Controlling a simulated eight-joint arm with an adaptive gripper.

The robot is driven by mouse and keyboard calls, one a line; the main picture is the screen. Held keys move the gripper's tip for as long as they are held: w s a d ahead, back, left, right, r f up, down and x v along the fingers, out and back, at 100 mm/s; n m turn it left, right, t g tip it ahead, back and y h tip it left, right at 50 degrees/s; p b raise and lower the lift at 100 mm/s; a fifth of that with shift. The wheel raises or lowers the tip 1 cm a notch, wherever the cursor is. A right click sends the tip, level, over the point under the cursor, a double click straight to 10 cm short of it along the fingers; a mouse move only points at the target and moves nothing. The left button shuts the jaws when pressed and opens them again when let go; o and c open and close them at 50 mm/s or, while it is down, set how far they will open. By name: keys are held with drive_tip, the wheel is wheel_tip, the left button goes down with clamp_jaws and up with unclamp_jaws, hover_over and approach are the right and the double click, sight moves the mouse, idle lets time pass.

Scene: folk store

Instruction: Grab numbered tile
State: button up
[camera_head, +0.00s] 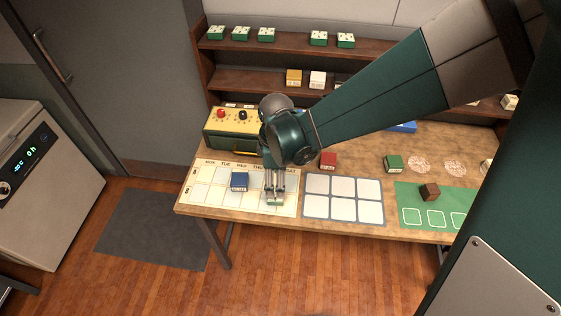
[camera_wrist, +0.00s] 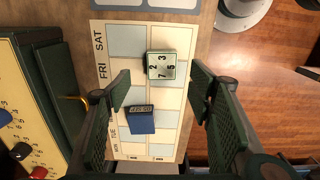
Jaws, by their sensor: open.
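The numbered tile (camera_wrist: 161,67) is a small block with green edges and a pale top marked with several digits. It sits on the cream calendar board, near the FRI label in the wrist view. In the head view the tile (camera_head: 275,203) is partly hidden under my fingers. My gripper (camera_head: 274,192) is open and points down over the board. In the wrist view its two fingers stand wide apart on either side of the tile, and my gripper (camera_wrist: 160,88) holds nothing. Whether the fingertips reach down beside the tile is unclear.
A blue block (camera_head: 239,181) stands on the calendar board (camera_head: 204,190) left of my gripper. A yellow-green box with knobs (camera_head: 230,141) stands behind. A red block (camera_head: 328,160), a white-celled board (camera_head: 343,198) and a green mat (camera_head: 412,196) lie to the right.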

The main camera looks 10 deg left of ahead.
drive_tip(key=shift+a+f, duration=0.3)
drive_tip(key=shift+f, duration=0.1)
drive_tip(key=shift+f, duration=0.1)
drive_tip(key=shift+s+f, duration=0.1)
drive_tip(key=shift+f, duration=1.1)
drive_tip(key=shift+f, duration=0.15)
drive_tip(key=shift+d+f+b, duration=0.1)
drive_tip(key=shift+f+b, duration=0.25)
drive_tip(key=shift+f, duration=2.1)
drive_tip(key=c, duration=1)
